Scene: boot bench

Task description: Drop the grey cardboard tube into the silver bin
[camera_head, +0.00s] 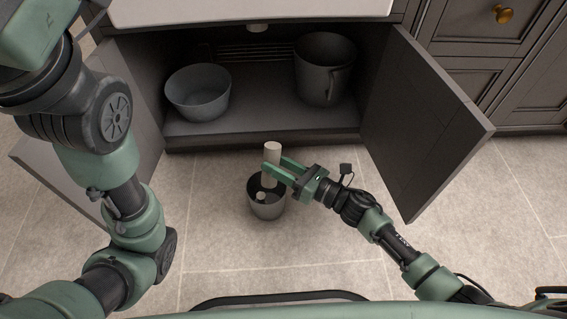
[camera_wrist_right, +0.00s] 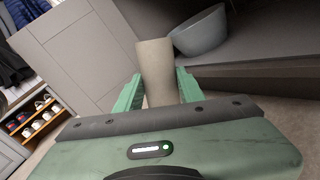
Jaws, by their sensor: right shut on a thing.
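The grey cardboard tube (camera_head: 272,151) is upright between the fingers of my right gripper (camera_head: 277,170), which is shut on it. In the right wrist view the tube (camera_wrist_right: 156,66) stands between the green fingers of the right gripper (camera_wrist_right: 158,88). The silver bin (camera_head: 266,207) stands on the floor in front of the open cabinet. The tube appears over the bin's opening in the head view; how far its lower end reaches in is unclear. A small pale item (camera_head: 261,196) shows inside the bin.
The open cabinet holds a grey basin (camera_head: 199,91) and a large grey pot or bucket (camera_head: 323,69). Its right door (camera_head: 424,120) and left door (camera_head: 98,165) stand open on both sides. The tiled floor around the bin is clear. Shoe shelves (camera_wrist_right: 32,122) show in the right wrist view.

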